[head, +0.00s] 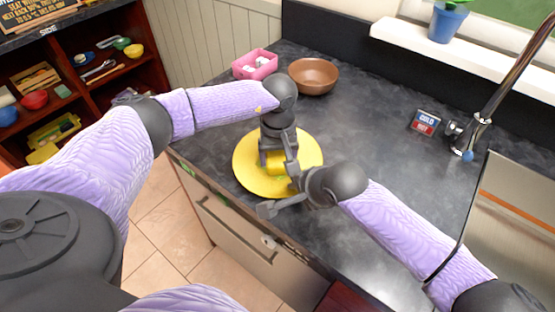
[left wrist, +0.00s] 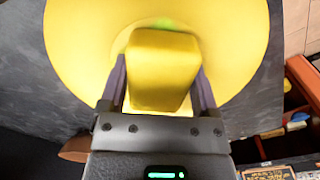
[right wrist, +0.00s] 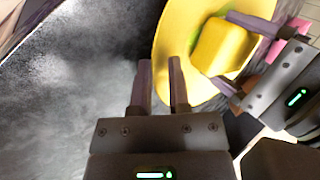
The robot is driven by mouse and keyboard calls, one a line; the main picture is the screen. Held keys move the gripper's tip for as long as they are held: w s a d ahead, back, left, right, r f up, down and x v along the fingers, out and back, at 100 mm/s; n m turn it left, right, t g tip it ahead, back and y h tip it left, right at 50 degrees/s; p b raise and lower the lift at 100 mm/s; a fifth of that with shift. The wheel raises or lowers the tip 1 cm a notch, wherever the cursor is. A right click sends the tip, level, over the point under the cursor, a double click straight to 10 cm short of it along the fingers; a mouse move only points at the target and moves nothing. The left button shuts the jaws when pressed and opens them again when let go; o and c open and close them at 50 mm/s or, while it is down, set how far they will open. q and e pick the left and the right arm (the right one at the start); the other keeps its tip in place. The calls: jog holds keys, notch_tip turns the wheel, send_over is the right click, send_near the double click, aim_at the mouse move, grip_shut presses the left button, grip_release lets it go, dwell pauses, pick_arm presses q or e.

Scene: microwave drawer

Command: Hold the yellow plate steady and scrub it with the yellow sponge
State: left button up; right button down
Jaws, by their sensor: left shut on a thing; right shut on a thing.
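The yellow plate (head: 246,163) lies flat on the dark counter near its front edge; it fills much of the left wrist view (left wrist: 75,50). My left gripper (head: 276,160) comes down from above and is shut on the yellow sponge (left wrist: 162,75), which is over the middle of the plate. Some green shows around the sponge on the plate. My right gripper (right wrist: 160,80) is at the plate's near right rim and is shut on the plate; its exact grip is partly hidden in the head view. The sponge also shows in the right wrist view (right wrist: 225,48).
A brown bowl (head: 313,75) and a pink container (head: 255,63) with white things stand behind the plate. A sink (head: 515,225) and faucet (head: 505,80) are at the right. The counter between plate and faucet is clear. A drawer front (head: 235,238) is below.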

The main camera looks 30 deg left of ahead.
pick_arm(q)
jog(key=shift+w+a, duration=0.4)
jog(key=shift+w, duration=0.1)
jog(key=shift+s+d, duration=0.55)
jog(key=shift+s, duration=0.1)
jog(key=shift+w+a+r, duration=0.1)
jog(key=shift+w+a, duration=0.45)
jog(key=shift+w, duration=0.1)
jog(key=shift+s+d, duration=0.55)
jog(key=shift+s, duration=0.1)
jog(key=shift+w+a, duration=0.55)
jog(key=shift+w, duration=0.1)
jog(key=shift+s+d, duration=0.55)
jog(key=shift+s, duration=0.1)
